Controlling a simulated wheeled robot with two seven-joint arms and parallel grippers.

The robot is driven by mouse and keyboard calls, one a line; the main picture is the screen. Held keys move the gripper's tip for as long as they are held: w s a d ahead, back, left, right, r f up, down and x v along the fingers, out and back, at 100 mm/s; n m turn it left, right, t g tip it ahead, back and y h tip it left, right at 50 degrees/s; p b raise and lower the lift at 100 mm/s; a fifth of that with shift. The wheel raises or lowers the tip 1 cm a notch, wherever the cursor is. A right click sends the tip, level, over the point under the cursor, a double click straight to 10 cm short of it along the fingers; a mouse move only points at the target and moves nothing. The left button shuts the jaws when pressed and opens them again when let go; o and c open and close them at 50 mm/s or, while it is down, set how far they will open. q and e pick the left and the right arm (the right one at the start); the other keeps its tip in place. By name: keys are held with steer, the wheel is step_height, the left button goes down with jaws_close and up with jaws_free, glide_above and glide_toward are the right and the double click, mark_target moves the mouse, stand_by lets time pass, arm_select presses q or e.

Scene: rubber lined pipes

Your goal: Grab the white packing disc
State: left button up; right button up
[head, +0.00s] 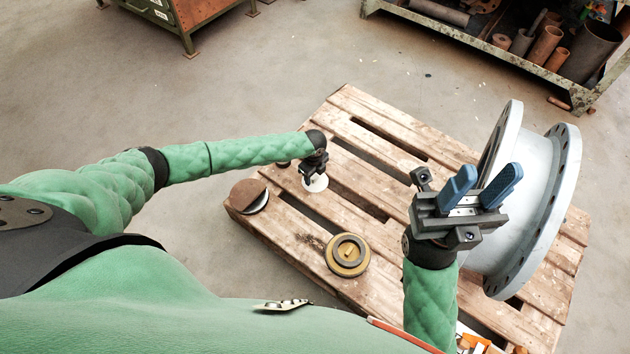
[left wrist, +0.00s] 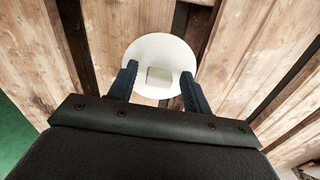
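The white packing disc (head: 316,184) lies flat on the wooden pallet, partly hidden under my left gripper (head: 313,172) in the head view. In the left wrist view the disc (left wrist: 158,52) is round and white with a small squarish mark near its middle. The two dark blue fingers of my left gripper (left wrist: 160,85) are apart, one over each side of the disc's near part. I cannot tell whether they touch it. My right gripper (head: 480,188) is raised in front of the large pipe, its blue fingers spread and empty.
Orange and white items (head: 475,343) lie at the near edge. A shelf (head: 500,50) with pipes stands behind.

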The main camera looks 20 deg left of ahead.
arm_select(q)
steer(key=c, duration=0.9)
steer(key=shift+o, duration=0.2)
steer(key=shift+r, duration=0.15)
